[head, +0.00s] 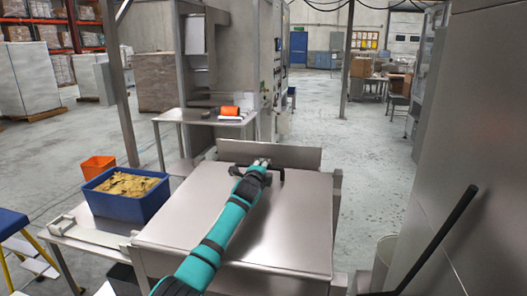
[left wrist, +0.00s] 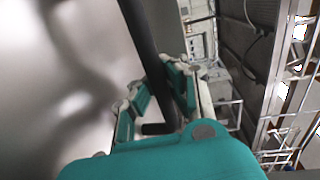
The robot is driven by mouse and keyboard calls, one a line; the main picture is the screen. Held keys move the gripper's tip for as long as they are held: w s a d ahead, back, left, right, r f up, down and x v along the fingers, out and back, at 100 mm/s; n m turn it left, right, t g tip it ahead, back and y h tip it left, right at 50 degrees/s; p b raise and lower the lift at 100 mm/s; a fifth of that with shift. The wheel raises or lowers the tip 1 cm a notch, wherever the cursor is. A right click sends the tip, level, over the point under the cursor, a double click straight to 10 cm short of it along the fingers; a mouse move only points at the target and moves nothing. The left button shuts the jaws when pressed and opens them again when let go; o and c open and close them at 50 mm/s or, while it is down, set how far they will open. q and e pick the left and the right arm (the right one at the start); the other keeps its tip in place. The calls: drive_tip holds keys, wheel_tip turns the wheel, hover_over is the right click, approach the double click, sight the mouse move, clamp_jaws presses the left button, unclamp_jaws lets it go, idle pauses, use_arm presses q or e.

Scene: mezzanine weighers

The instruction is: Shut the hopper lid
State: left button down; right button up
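The hopper lid (head: 205,215) is a broad, smooth grey metal plate in the lower middle of the head view. It lies flat or nearly flat; I cannot tell whether a small gap is left under it. A black bar handle (head: 240,172) stands near its far edge and shows as a dark bar in the left wrist view (left wrist: 140,35). My left gripper (head: 262,163), on the teal arm reaching over the lid, is at this handle. In the left wrist view its fingers (left wrist: 158,98) are on both sides of the bar, closed on it. My right gripper is not in view.
A blue bin (head: 128,212) of yellowish pieces stands left of the lid, with an orange bin (head: 98,166) behind. A metal panel (head: 290,156) rises beyond the lid. A side table (head: 203,117) stands farther back. A grey wall (head: 470,150) and black bar (head: 440,240) are at right.

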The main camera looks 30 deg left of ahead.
use_arm(q)
drive_tip(key=f, duration=0.1)
drive_tip(key=f+g, duration=0.1)
drive_tip(key=f, duration=0.1)
drive_tip(key=shift+w, duration=0.2)
drive_tip(key=shift+s+f, duration=0.1)
drive_tip(key=shift+f, duration=0.45)
drive_tip(key=c, duration=1.3)
unclamp_jaws()
drive_tip(key=shift+s+r, duration=0.2)
drive_tip(key=shift+r, duration=0.1)
drive_tip(key=v, duration=1.2)
drive_tip(key=shift+r, duration=0.25)
drive_tip(key=shift+w, duration=0.1)
drive_tip(key=shift+f, duration=0.1)
